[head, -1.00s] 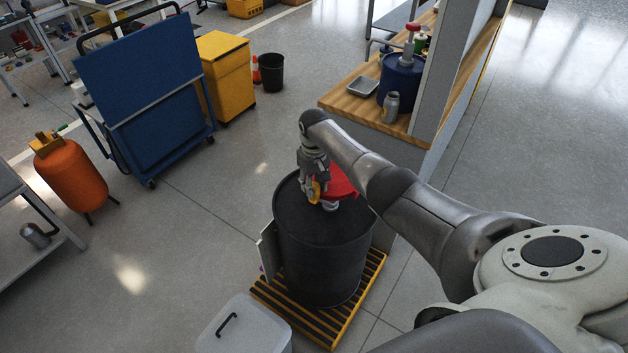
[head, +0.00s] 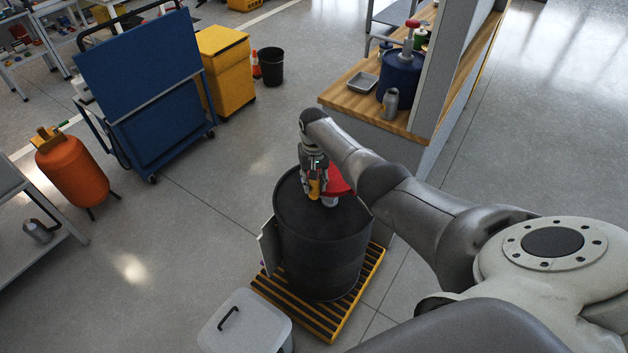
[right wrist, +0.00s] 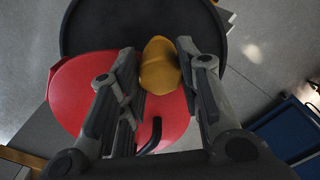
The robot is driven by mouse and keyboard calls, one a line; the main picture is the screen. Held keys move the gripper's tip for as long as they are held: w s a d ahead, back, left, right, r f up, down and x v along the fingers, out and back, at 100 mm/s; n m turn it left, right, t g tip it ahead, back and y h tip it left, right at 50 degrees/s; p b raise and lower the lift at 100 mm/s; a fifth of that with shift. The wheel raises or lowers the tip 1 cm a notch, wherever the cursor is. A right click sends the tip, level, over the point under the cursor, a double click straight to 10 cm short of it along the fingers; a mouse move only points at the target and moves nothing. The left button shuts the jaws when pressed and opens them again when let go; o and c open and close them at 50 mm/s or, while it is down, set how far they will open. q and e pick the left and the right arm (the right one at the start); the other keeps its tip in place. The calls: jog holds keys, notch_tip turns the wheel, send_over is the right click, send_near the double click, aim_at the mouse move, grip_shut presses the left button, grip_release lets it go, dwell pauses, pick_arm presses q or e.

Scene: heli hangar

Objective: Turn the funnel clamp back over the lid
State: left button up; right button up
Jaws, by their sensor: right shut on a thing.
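The yellow clamp piece (head: 314,189) stands over the top of a black drum (head: 322,262), beside a red funnel (head: 337,180). My right gripper (head: 314,181) comes down over the drum top and is shut on the yellow piece. In the right wrist view the yellow piece (right wrist: 159,67) sits between the two fingers, with the red funnel (right wrist: 82,95) behind and to the left. A black hooked rod (right wrist: 153,135) shows below it. The arm and fingers partly hide the funnel. My left gripper is not in view.
The drum stands on a yellow slatted pallet (head: 342,318). A grey lidded bin (head: 245,325) is in front. A wooden-topped counter (head: 345,92) and partition stand behind on the right. A blue panel cart (head: 145,90) is at the left, with open floor between.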

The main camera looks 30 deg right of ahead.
aim_at(314, 182)
jog(key=shift+w+r, duration=0.1)
jog(key=o, duration=1.1)
jog(key=shift+c, duration=0.2)
notch_tip(314, 182, up, 12)
dwell(0.3)
